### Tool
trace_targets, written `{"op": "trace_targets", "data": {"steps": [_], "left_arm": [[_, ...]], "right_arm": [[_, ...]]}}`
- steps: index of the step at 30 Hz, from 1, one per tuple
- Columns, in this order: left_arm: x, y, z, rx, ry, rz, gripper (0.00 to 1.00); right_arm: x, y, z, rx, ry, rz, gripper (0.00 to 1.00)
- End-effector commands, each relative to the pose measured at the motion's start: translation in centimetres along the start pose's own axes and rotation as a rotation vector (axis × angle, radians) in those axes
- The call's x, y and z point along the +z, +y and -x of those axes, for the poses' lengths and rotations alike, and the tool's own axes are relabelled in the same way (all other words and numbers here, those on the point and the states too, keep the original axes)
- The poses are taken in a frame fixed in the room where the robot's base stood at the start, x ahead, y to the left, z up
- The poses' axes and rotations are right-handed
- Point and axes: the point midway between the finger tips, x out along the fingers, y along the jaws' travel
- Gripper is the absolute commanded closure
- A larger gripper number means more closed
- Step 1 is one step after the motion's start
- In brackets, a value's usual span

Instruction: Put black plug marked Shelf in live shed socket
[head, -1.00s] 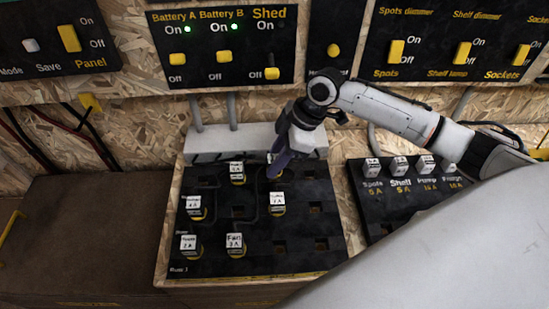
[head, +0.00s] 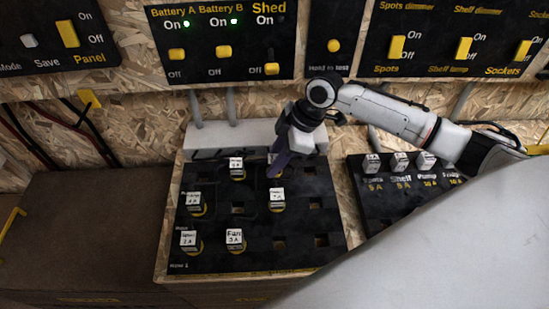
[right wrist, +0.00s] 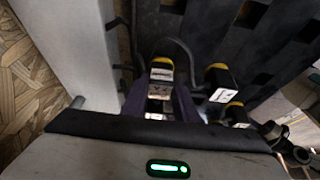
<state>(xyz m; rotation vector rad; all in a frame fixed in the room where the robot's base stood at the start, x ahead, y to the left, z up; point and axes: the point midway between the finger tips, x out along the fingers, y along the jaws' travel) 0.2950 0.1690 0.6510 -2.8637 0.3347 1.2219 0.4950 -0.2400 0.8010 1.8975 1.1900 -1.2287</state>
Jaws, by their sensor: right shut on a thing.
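My right gripper (head: 280,160) reaches down over the top of the black socket board (head: 240,262), its purple fingers pointing at the board. In the right wrist view, the purple fingers (right wrist: 158,106) are shut on a black plug with a white label (right wrist: 157,104); its marking is too small to read. In the head view the held plug is mostly hidden behind the fingers. A white-labelled plug (head: 277,196) stands just below the fingertips. I cannot tell whether the held plug touches a socket. My left gripper is not in view.
Other labelled plugs (head: 236,165) (head: 234,238) stand in the board among empty sockets (head: 315,203). A second rack (head: 360,185) with labelled plugs, one row position marked Shelf, is at right. The Shed switch (head: 272,69) is low, at Off; the Battery A and B lights are green.

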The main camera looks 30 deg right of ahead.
Motion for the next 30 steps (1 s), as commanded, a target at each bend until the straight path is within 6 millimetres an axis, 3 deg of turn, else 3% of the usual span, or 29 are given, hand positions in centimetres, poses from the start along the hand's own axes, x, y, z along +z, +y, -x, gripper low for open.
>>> {"op": "trace_targets", "data": {"steps": [30], "left_arm": [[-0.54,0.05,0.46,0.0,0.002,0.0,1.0]], "right_arm": [[0.23,-0.03,-0.6,0.0,0.0,0.001,0.96]]}}
